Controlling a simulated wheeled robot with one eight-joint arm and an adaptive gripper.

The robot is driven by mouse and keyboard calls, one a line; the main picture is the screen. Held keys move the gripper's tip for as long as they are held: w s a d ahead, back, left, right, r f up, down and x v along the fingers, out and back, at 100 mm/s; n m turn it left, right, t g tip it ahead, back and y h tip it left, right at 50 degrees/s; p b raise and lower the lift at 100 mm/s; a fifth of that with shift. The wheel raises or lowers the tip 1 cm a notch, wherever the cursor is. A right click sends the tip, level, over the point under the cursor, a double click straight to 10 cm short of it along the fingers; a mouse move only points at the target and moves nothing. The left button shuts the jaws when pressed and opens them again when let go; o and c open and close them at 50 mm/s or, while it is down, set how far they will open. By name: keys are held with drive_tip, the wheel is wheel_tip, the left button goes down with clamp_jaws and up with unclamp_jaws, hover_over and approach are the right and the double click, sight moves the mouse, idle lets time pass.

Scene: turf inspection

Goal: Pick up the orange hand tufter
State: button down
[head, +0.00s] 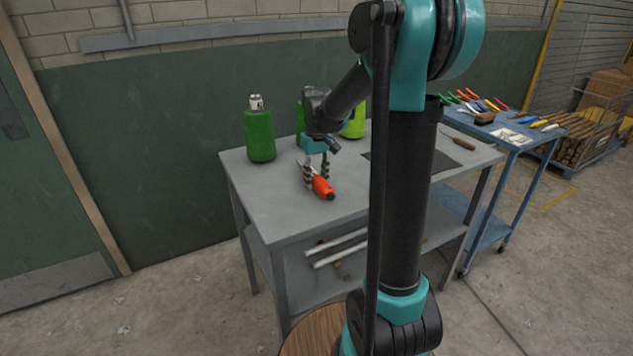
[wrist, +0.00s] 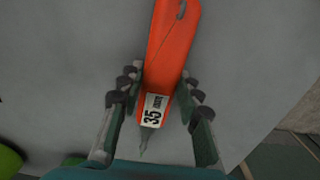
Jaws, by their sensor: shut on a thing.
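The orange hand tufter (head: 322,187) is at the grey table's top, near its middle, in the head view. In the wrist view the tufter (wrist: 172,50) runs up the picture between the fingers, with a white label reading 35 and a thin metal tip toward my palm. My gripper (head: 316,178) points down over the tufter, with a finger on each side. In the wrist view my gripper (wrist: 160,88) is shut on the tufter's body near the label. I cannot tell whether the tufter touches the tabletop. Its upper end runs out of the wrist view.
The grey table (head: 262,205) has clear room at its front left. A green turf roll (head: 260,136) with a can-like top stands at the back left, and other green rolls (head: 354,124) stand behind my arm. A brown-handled tool (head: 459,143) lies right. A blue cart (head: 515,137) holds several tools.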

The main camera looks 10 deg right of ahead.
sight(317, 177)
drive_tip(key=shift+r, duration=0.15)
wheel_tip(317, 177, up, 20)
drive_tip(key=f, duration=2)
drive_tip(key=shift+s, duration=0.2)
drive_tip(key=shift+f, duration=0.1)
drive_tip(key=c, duration=1.1)
unclamp_jaws()
drive_tip(key=shift+o, duration=0.2)
wheel_tip(317, 177, up, 12)
